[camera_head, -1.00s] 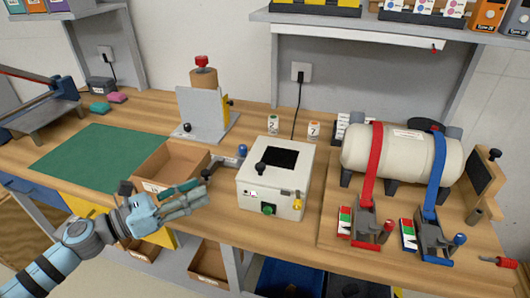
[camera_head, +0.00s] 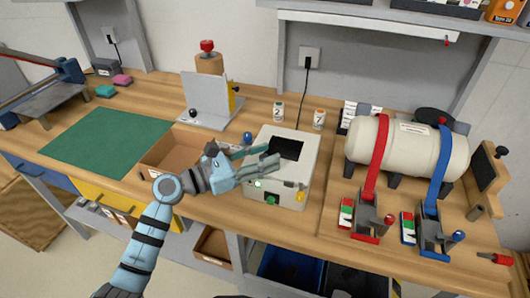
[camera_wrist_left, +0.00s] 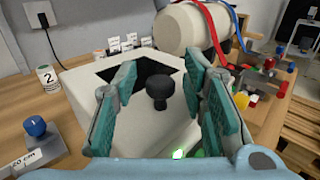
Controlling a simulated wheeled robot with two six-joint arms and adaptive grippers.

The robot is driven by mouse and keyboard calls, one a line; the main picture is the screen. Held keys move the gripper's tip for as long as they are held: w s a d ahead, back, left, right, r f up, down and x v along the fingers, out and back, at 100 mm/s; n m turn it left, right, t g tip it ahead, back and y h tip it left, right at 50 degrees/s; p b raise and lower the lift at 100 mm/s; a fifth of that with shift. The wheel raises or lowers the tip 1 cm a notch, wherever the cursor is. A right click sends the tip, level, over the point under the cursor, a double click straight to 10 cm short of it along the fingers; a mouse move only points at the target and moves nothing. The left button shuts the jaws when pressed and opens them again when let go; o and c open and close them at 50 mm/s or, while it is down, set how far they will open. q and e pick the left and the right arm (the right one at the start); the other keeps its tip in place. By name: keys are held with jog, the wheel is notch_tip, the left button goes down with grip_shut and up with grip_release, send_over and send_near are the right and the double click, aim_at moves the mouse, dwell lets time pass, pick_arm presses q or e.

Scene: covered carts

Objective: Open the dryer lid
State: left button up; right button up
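The dryer is a white box (camera_head: 301,172) with a dark square window in its lid and a green button on its front. It stands mid-bench in the head view, and its white body (camera_wrist_left: 152,128) fills the middle of the left wrist view. A black knob (camera_wrist_left: 159,90) stands up from its lid; my gripper hides it in the head view. My left gripper (camera_head: 272,157) is open over the lid. In the left wrist view its two teal-padded fingers (camera_wrist_left: 160,85) appear on either side of the knob, with gaps; contact cannot be seen. The lid looks shut. My right gripper is not in view.
A brown open tray (camera_head: 172,150) lies left of the dryer, and a blue-knobbed grey piece (camera_wrist_left: 36,127) is close beside it. Two small numbered containers (camera_head: 278,111) stand behind. A strapped cream tank (camera_head: 405,145) is to the right. The green mat (camera_head: 105,143) is clear.

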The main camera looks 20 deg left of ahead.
pick_arm(q)
jog(key=shift+w+d, duration=0.15)
jog(key=shift+d, duration=0.05)
jog(key=shift+c, duration=0.3)
grip_shut()
